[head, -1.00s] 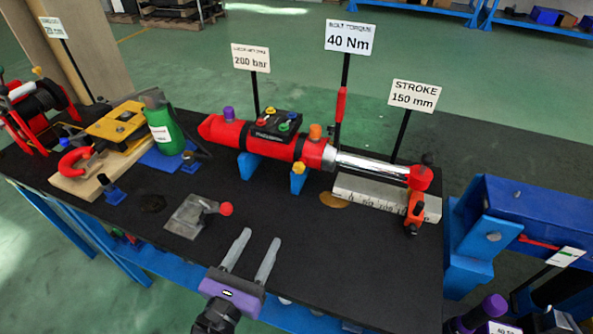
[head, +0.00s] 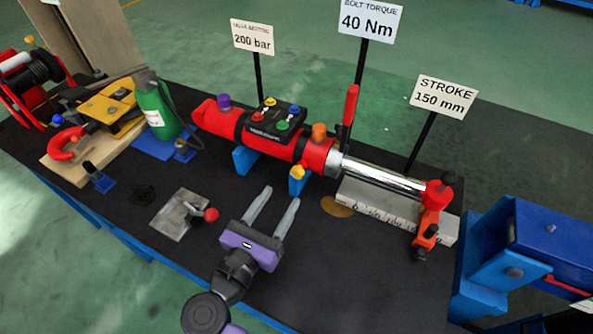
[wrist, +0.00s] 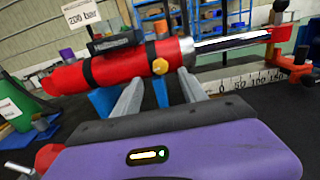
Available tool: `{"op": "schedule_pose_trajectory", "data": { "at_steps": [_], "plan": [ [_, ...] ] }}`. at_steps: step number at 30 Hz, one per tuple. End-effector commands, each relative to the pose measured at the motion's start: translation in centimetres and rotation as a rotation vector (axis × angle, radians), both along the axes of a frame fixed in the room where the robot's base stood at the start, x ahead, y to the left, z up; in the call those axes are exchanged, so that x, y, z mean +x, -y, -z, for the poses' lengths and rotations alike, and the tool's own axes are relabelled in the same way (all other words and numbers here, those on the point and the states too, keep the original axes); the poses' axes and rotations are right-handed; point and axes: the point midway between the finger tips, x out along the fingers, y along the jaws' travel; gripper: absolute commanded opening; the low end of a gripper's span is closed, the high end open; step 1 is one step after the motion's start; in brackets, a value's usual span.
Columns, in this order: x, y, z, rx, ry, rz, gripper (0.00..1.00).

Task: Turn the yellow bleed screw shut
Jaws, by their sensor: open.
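The yellow bleed screw (head: 297,173) sticks out low on the front side of the red hydraulic cylinder (head: 272,143), near its silver rod end and above a blue support. It also shows in the wrist view (wrist: 160,66), between the tips of my gripper's fingers in the picture and beyond them. My gripper (head: 279,197) has a purple body and two grey fingers. It is open and empty, in front of the cylinder and apart from the screw. Another small yellow knob (head: 270,101) sits on the black control block (head: 272,120) on top of the cylinder.
A metal plate with a red-knobbed lever (head: 211,214) is left of my gripper. A white ruler block (head: 370,207) lies under the rod. A green bottle (head: 158,110) stands at the left. Sign posts rise behind the cylinder. The black bench top is clear at front right.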

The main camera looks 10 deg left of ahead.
Motion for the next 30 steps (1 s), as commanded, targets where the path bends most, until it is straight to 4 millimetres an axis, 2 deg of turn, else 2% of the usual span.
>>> {"op": "schedule_pose_trajectory", "data": {
  "at_steps": [12,18,25,30],
  "plan": [
    [5.6,2.0,-0.1,0.001,0.001,0.001,0.5],
    [6.5,2.4,0.0,0.0,0.0,0.0,0.5],
    [6.6,2.4,0.0,0.001,0.0,0.0,0.5],
    [6.6,2.4,0.0,0.001,0.0,0.0,0.17]
  ]
}}
